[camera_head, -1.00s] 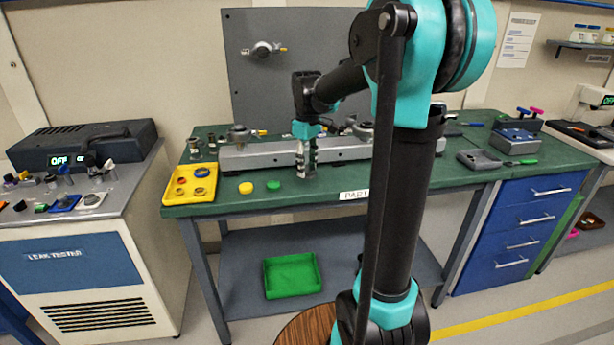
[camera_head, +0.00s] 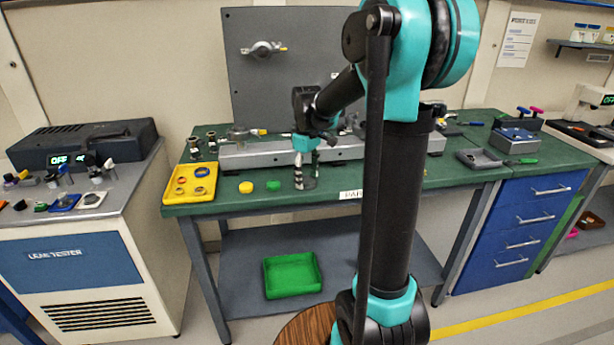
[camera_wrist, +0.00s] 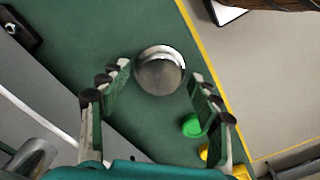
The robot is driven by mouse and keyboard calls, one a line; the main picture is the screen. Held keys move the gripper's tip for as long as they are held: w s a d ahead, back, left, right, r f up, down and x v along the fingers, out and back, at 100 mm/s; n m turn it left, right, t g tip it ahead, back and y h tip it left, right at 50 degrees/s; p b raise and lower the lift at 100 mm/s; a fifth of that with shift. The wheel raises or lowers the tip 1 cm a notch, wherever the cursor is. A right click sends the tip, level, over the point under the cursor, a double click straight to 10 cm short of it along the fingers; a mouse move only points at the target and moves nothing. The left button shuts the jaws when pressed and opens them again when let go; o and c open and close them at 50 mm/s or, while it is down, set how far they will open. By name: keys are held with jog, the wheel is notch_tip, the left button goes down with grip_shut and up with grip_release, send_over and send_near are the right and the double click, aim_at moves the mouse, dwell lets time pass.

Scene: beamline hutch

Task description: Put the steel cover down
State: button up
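The steel cover (camera_wrist: 160,75) is a round, shiny grey piece, seen from above in the wrist view. It appears to rest on the green bench top (camera_wrist: 85,45), near the bench's front edge. In the head view the cover (camera_head: 309,184) shows small and dark at the fingertips. My gripper (camera_head: 306,172) points down over it. In the wrist view its two fingers stand apart on either side of the cover, with green bench visible between each finger and the cover. The gripper is open.
Green (camera_head: 272,186) and yellow (camera_head: 246,187) caps lie left of the cover. A yellow tray (camera_head: 172,193) with rings is farther left. A long grey metal fixture (camera_head: 240,158) runs behind my gripper. A green tray (camera_head: 268,280) sits on the lower shelf.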

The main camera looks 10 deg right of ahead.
aim_at(307, 180)
notch_tip(307, 180, up, 12)
jog(key=s+d+f+m+t, duration=0.2)
jog(key=s+f+m, duration=0.2)
jog(key=s+f, duration=0.7)
jog(key=s+d+f+m+t, duration=0.2)
jog(key=s+f+m, duration=0.3)
jog(key=s+f, duration=0.6)
jog(key=shift+f, duration=0.3)
